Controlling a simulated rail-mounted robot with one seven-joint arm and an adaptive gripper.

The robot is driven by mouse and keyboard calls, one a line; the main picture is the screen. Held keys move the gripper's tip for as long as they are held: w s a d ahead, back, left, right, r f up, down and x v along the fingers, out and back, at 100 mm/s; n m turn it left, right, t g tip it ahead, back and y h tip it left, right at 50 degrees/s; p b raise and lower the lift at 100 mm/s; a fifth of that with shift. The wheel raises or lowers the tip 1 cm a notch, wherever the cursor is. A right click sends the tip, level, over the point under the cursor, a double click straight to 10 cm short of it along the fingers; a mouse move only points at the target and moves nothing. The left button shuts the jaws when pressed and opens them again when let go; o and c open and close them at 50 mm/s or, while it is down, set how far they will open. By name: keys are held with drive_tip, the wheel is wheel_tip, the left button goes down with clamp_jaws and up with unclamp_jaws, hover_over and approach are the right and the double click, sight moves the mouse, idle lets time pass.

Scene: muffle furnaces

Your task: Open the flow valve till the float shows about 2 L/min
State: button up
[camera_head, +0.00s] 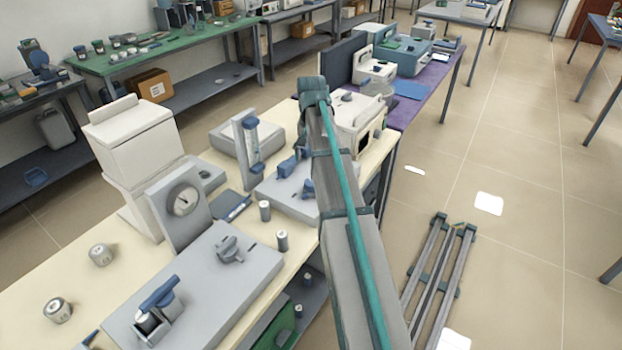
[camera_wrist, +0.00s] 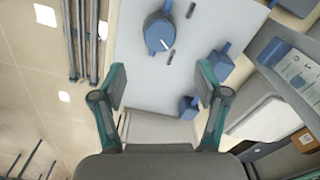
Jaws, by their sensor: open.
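In the wrist view a round blue knob (camera_wrist: 158,33) with a pale pointer mark sits on a light grey panel (camera_wrist: 135,80). I cannot tell for sure that it is the flow valve. My gripper (camera_wrist: 160,82) is open and empty, its fingers spread apart below the knob in the picture. A blue-framed scale plate also shows in the wrist view (camera_wrist: 292,70). The float is too small to read. My arm hides part of the panel in the head view.
A rail frame (camera_head: 437,275) lies on the floor at right.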

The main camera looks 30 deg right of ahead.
sight(311, 181)
wheel_tip(311, 181, down, 10)
drive_tip(key=shift+r+p, duration=0.2)
drive_tip(key=shift+p, duration=0.55)
drive_tip(key=c, duration=1.2)
drive_tip(key=shift+o, duration=0.2)
drive_tip(key=shift+n, duration=0.6)
drive_tip(key=o, duration=1.2)
drive_tip(key=shift+c, duration=0.2)
